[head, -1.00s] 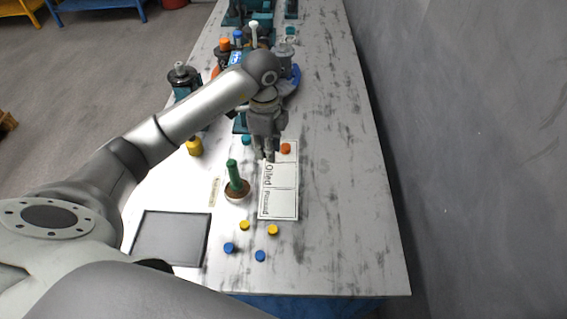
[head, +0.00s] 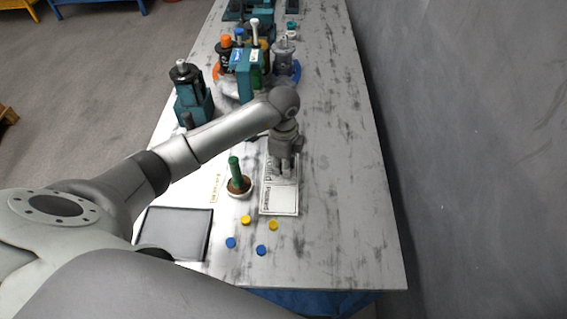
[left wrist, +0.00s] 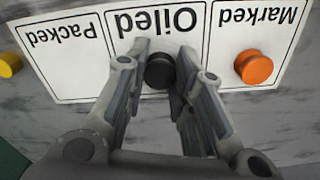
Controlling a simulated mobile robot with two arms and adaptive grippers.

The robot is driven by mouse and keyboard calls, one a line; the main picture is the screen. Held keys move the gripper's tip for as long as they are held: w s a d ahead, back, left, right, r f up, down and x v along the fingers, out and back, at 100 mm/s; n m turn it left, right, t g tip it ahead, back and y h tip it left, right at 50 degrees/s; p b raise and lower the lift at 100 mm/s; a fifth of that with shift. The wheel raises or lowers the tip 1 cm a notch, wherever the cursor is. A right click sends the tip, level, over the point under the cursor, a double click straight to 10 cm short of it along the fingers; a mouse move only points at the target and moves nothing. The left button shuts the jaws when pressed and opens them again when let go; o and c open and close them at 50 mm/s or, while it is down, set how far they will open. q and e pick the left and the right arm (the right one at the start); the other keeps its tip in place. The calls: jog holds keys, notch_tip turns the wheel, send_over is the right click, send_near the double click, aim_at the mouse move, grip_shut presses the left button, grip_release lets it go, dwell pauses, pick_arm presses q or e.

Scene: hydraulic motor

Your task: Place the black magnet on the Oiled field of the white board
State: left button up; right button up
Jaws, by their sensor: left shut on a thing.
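The white board (head: 278,204) lies on the table with fields lettered Marked, Oiled and Packed; it also shows upside down in the left wrist view (left wrist: 70,66). My left gripper (head: 284,173) reaches down over the board's middle. In the left wrist view the black magnet (left wrist: 160,70) sits between its fingers (left wrist: 158,74), and the gripper is shut on it. The magnet appears over the lower part of the Oiled field; I cannot tell whether it touches the board. An orange magnet (left wrist: 253,67) is on the Marked field. My right gripper is not in view.
A green-handled tool (head: 236,176) stands on a round base left of the board. Yellow magnets (head: 273,225) and blue magnets (head: 261,250) lie in front. A grey tray (head: 175,234) is at the near left. The table to the right is clear.

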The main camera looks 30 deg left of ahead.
pick_arm(q)
jog(key=o, duration=0.8)
jog(key=shift+f, duration=0.1)
jog(key=shift+c, duration=0.2)
jog(key=shift+r, duration=0.55)
notch_tip(320, 180, up, 11)
jog(key=b, duration=0.1)
jog(key=shift+b, duration=0.4)
jog(key=shift+r, duration=0.2)
